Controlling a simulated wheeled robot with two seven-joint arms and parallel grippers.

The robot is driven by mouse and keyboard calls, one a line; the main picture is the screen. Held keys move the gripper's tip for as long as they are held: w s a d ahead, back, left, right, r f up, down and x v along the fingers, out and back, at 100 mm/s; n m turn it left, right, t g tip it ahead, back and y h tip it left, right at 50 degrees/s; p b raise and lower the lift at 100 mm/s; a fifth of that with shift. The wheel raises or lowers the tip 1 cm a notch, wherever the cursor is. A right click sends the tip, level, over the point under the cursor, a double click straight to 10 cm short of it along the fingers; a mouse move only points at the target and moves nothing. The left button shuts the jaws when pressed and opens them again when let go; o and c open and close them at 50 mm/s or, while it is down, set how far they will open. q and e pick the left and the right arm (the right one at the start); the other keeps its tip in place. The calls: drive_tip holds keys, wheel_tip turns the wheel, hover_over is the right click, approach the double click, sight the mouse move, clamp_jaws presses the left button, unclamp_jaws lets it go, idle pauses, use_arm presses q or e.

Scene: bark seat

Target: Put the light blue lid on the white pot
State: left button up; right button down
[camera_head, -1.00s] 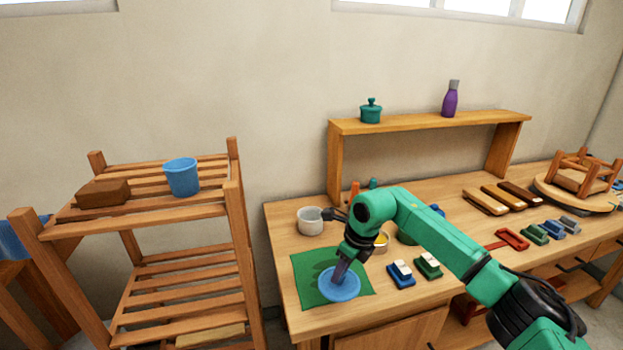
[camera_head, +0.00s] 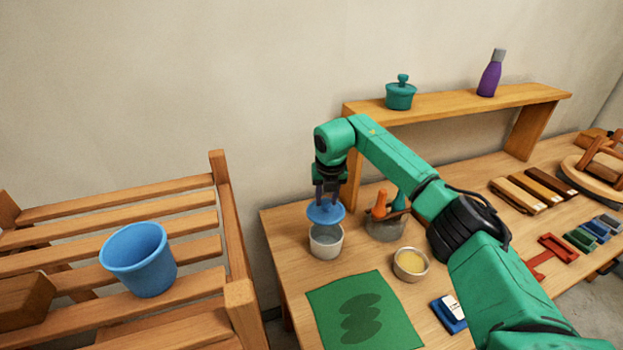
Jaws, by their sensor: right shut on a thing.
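The light blue lid (camera_head: 327,213) hangs from my right gripper (camera_head: 327,195), which is shut on it from above. The white pot (camera_head: 326,241) stands upright on the workbench, directly below the lid. The pot's open mouth shows under the lid's near edge. The lid overlaps the far part of the rim in the picture, and it appears to be just above the pot; I cannot tell whether they touch. My left gripper is not in view.
A green mat (camera_head: 362,314) lies in front of the pot. A grey container with orange-handled tools (camera_head: 385,226) and a bowl of yellow stuff (camera_head: 411,264) stand to the right. A raised shelf (camera_head: 460,104) is behind. A slatted rack with a blue bucket (camera_head: 140,260) is at left.

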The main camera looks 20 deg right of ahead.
sight(328, 213)
drive_tip(key=shift+w+f, duration=0.1)
drive_tip(key=shift+w, duration=0.25)
drive_tip(key=s+f+b, duration=0.1)
drive_tip(key=s+b, duration=0.1)
drive_tip(key=s, duration=0.1)
drive_tip(key=shift+f+b, duration=0.35)
drive_tip(key=shift+b, duration=0.05)
drive_tip(key=b+x, duration=0.1)
drive_tip(key=x, duration=0.2)
drive_tip(key=shift+w+a+r+b, duration=0.1)
drive_tip(key=shift+w+a+b, duration=0.1)
drive_tip(key=shift+b, duration=0.1)
drive_tip(key=shift+w+f, duration=0.1)
drive_tip(key=shift+f, duration=0.55)
drive_tip(key=shift+s, duration=0.2)
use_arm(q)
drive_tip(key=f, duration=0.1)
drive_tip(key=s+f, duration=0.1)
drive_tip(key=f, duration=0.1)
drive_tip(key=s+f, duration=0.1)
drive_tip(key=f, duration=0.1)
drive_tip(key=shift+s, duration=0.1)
use_arm(e)
drive_tip(key=shift+w, duration=0.1)
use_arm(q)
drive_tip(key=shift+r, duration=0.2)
use_arm(e)
drive_tip(key=shift+r, duration=0.1)
